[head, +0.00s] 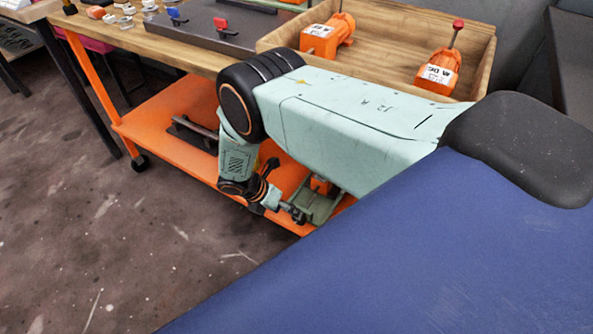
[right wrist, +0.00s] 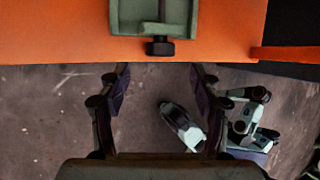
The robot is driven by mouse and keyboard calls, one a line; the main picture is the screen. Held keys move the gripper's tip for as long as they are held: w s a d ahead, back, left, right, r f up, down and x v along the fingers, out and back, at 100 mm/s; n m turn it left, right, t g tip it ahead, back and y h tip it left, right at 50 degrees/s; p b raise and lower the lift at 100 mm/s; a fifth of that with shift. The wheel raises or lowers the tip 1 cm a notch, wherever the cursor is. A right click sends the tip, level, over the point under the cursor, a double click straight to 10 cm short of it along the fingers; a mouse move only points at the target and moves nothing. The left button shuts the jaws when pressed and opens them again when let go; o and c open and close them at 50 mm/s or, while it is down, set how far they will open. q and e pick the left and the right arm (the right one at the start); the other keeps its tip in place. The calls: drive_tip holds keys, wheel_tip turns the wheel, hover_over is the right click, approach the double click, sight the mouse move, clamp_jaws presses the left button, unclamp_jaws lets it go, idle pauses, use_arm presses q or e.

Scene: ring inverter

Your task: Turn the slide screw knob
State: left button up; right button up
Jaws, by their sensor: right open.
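The slide screw knob (right wrist: 160,47) is a small dark block at the near end of a grey-green slide fixture (right wrist: 182,15) in the right wrist view. The fixture also shows in the head view (head: 322,208), on the orange lower shelf, partly hidden by my right arm. My right gripper (right wrist: 160,88) is open and empty. Its two fingers stand apart, left and right of the knob's line, and the knob appears beyond their tips, not between them. In the head view my right gripper (head: 281,203) is beside the fixture's near end, small and partly hidden. My left gripper is not in view.
The orange lower shelf (head: 160,125) belongs to a wooden-topped workbench (head: 190,53). A wooden tray (head: 385,30) above holds orange motor-like units (head: 437,74). A dark metal part (head: 195,133) lies further left on the shelf. The floor in front is clear.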

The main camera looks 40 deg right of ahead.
drive_tip(key=b+x, duration=0.2)
drive_tip(key=x, duration=0.4)
drive_tip(key=shift+d+f, duration=0.1)
drive_tip(key=shift+f, duration=0.15)
drive_tip(key=c, duration=1.2)
